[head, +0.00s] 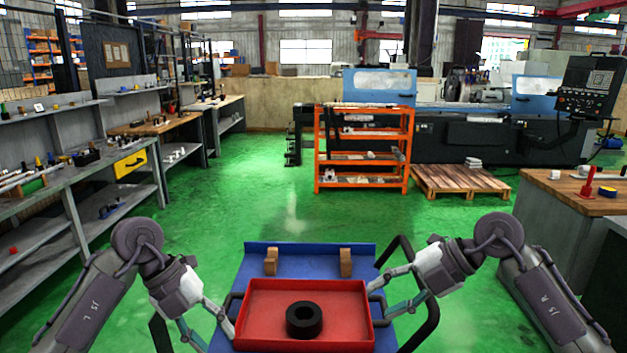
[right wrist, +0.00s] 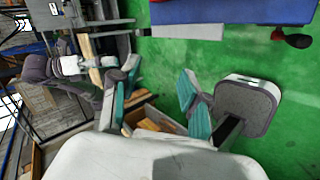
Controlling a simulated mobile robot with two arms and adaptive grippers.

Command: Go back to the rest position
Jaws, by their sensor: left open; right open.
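My left gripper (head: 212,325) is open at the left side of a red tray (head: 260,288), close to its dark side handle. My right gripper (head: 386,297) is open at the tray's right side, close to the other handle. I cannot tell whether either gripper touches the tray. The right gripper's open fingers also show in the right wrist view (right wrist: 158,95), with nothing clearly held between them. A black ring (head: 291,322) lies in the tray. The tray rests on a blue-topped surface (head: 310,253) with two small wooden blocks (head: 346,263) behind it.
Workbenches with shelves (head: 75,175) line the left. An orange shelf rack (head: 410,150), a wooden pallet (head: 455,180) and the blue-grey grinder (head: 500,140) stand ahead. A wood-topped bench (head: 560,190) is at right. The green floor (head: 230,195) between is clear.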

